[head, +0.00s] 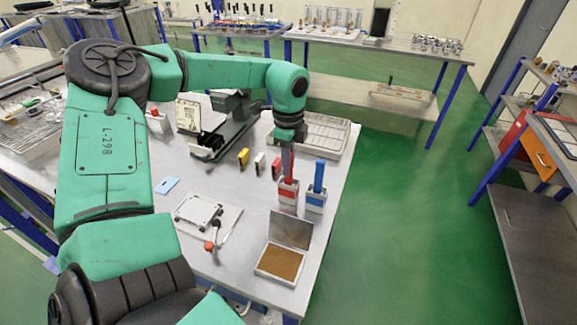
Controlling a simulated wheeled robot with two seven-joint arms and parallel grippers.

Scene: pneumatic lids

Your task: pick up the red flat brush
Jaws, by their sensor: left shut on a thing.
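The red flat brush (287,180) stands upright in a white holder with a red label (287,196) near the right edge of the table. My left gripper (287,150) points down from above and is shut on the upper part of the red brush. The fingers hide most of its handle. The brush's lower end is hidden inside the holder. My right gripper is not in view.
A blue brush (319,176) stands in a blue-labelled holder (315,203) close to the right. Yellow, white and red upright pieces stand to the left. An open box with a brown pad (281,262) lies in front. A wire tray (325,133) is behind.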

